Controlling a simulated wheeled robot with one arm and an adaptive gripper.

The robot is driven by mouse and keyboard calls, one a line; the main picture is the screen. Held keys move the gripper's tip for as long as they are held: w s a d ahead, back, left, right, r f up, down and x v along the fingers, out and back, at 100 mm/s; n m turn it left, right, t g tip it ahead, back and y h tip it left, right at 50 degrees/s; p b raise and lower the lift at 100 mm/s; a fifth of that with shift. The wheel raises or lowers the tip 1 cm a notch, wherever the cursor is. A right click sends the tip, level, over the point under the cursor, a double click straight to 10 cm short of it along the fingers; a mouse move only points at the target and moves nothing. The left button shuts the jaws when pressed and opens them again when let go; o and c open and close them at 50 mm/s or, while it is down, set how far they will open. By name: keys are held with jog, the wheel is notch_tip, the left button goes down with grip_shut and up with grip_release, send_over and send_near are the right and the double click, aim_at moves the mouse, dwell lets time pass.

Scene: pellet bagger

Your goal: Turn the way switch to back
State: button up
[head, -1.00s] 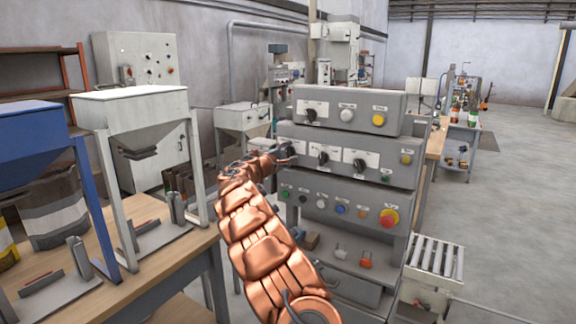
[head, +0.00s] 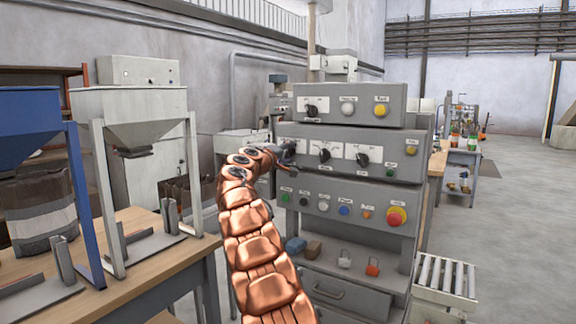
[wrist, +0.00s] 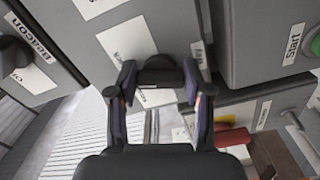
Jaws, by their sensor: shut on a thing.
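My gripper (head: 288,155) is at the left end of the middle row of the grey control panel (head: 300,132). In the wrist view my gripper (wrist: 160,84) has its two fingers on either side of a black switch knob (wrist: 160,66), shut on it. In the head view my gripper mostly hides the knob. Two more black rotary switches, a middle one (head: 323,155) and a right one (head: 362,160), sit to its right.
A Beacon switch (wrist: 12,52) and a green Start button (wrist: 316,44) are near the gripper. The lower panel row has several buttons and a red emergency stop (head: 396,216). A roller conveyor (head: 444,276) stands at right. Steel hopper frames (head: 138,105) stand on a bench at left.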

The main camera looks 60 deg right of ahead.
jog(key=shift+f+m+b, duration=0.35)
jog(key=shift+m+b, duration=0.45)
jog(key=shift+b, duration=0.05)
jog(key=shift+r+m, duration=0.15)
jog(key=shift+m, duration=0.15)
jog(key=shift+m+b, duration=0.3)
jog(key=shift+b, duration=0.15)
jog(key=o, duration=1.2)
jog(key=shift+r, duration=0.1)
jog(key=shift+c, duration=0.2)
